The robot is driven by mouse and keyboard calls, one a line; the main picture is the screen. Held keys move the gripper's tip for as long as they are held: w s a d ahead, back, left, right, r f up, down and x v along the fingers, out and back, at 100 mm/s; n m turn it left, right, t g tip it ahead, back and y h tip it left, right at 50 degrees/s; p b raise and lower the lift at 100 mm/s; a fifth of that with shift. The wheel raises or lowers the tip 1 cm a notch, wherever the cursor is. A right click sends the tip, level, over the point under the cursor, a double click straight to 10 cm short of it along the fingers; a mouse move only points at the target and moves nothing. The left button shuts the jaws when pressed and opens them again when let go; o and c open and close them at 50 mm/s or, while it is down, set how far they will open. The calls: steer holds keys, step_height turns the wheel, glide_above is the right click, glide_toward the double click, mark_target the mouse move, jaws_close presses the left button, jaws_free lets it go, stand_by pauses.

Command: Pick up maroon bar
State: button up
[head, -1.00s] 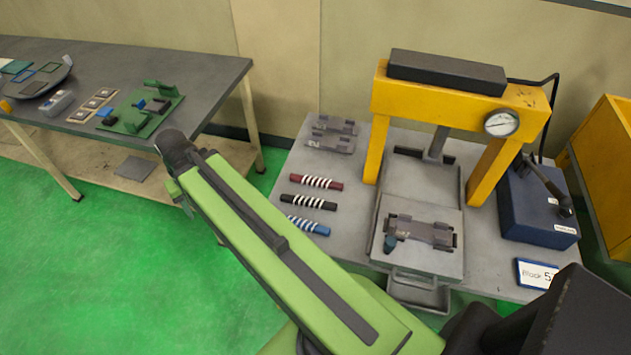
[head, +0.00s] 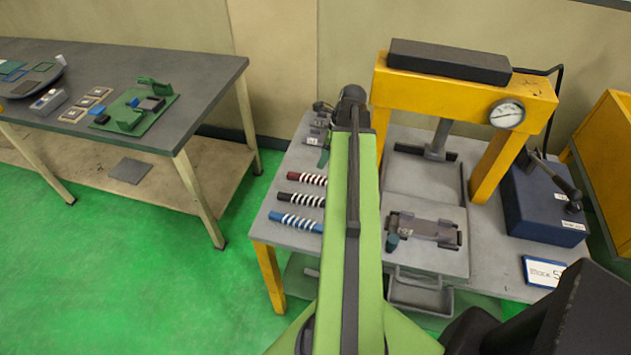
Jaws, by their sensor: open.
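The maroon bar (head: 299,176), wound with white bands, lies on the grey table at the left of the yellow press. It is the farthest of three similar bars, and its right end meets the edge of my green arm in the picture. A black bar (head: 290,197) and a blue bar (head: 284,217), also with white bands, lie nearer. My arm stretches up the middle of the picture, just right of the bars. The jaws of my gripper are hidden behind the arm.
The yellow press (head: 384,88) stands on the grey table (head: 272,238), with a clamp fixture (head: 425,228) in front. A blue box (head: 540,205) is at the right. Grey blocks (head: 318,130) lie behind the bars. Another workbench (head: 205,85) stands at the left.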

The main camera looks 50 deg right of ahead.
steer(key=b, duration=0.5)
glide_above(315, 178)
steer(key=s, duration=0.1)
steer(key=f, duration=0.4)
steer(key=d+f, duration=0.1)
steer(key=shift+s+f, duration=0.1)
steer(key=shift+f, duration=0.3)
steer(key=shift+r, duration=0.1)
steer(key=b+x, duration=0.4)
steer(key=x, duration=0.1)
steer(key=shift+s+f+b, duration=0.1)
steer(key=shift+f+b, duration=0.1)
steer(key=shift+b, duration=0.2)
steer(key=shift+a+r, duration=0.1)
steer(key=shift+r, duration=0.05)
jaws_close()
